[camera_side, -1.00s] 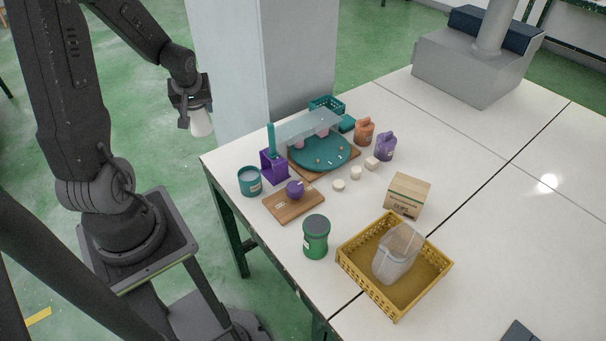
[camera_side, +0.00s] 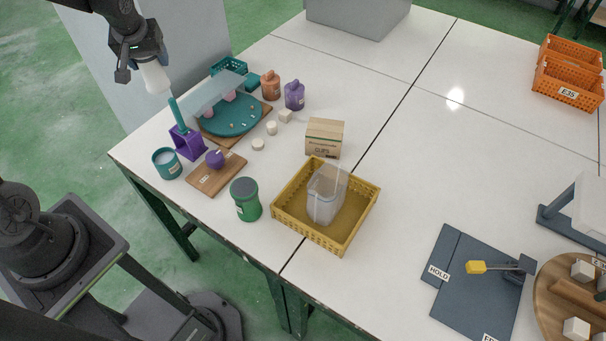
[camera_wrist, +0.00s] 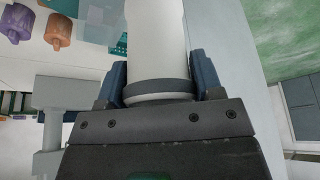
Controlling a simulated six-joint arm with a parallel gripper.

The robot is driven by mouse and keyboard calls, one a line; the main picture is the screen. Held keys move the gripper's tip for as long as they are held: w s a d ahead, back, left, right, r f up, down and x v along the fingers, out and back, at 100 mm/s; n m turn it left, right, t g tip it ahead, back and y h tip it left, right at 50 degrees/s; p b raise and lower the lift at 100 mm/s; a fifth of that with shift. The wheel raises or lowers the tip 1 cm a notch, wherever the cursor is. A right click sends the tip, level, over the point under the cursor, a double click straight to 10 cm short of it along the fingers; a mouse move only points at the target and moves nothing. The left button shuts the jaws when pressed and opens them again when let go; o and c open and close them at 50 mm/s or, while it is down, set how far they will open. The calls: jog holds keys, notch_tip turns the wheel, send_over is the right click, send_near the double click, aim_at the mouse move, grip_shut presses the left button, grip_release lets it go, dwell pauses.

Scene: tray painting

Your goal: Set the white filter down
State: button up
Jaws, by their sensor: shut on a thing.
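The white filter (camera_side: 155,79) is a white cylinder with a dark band around it, held in my gripper (camera_side: 147,62). In the wrist view, the filter (camera_wrist: 157,40) stands between the two blue finger pads of my gripper (camera_wrist: 160,82), which are shut on it. In the side view, it hangs a little tilted at the upper left. It appears in the air, above and to the left of a teal upright post on a purple stand (camera_side: 188,143). Its exact height is hard to judge.
A round teal tray (camera_side: 232,122) under a clear cover sits beside the stand. A teal cup (camera_side: 166,164), wooden board (camera_side: 208,181), green jar (camera_side: 245,205), yellow basket (camera_side: 287,223) and cardboard box (camera_side: 323,140) stand nearby. The white table (camera_side: 430,150) is clear in the middle.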

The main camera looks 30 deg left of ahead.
jog(key=w+d+m+t+h, duration=0.1)
jog(key=w+d+m, duration=0.3)
jog(key=d, duration=0.6)
jog(key=w+d+m+h, duration=0.1)
jog(key=w+d+m, duration=0.1)
jog(key=w+d, duration=0.6)
jog(key=s+d+m+h, duration=0.1)
jog(key=s+d+m, duration=0.15)
jog(key=d, duration=1.75)
jog(key=s+d+m+h, duration=0.1)
jog(key=s+d+m, duration=0.1)
jog(key=s+d, duration=0.5)
jog(key=s+d+m+h, duration=0.1)
jog(key=s+d+m, duration=0.15)
jog(key=d, duration=0.85)
jog(key=s+d+m+h, duration=0.1)
jog(key=s+d+m, duration=0.25)
jog(key=d, duration=0.55)
jog(key=shift+n+g, duration=0.3)
jog(key=shift+n, duration=0.15)
jog(key=shift+f, duration=8.3)
jog(key=shift+f, duration=0.15)
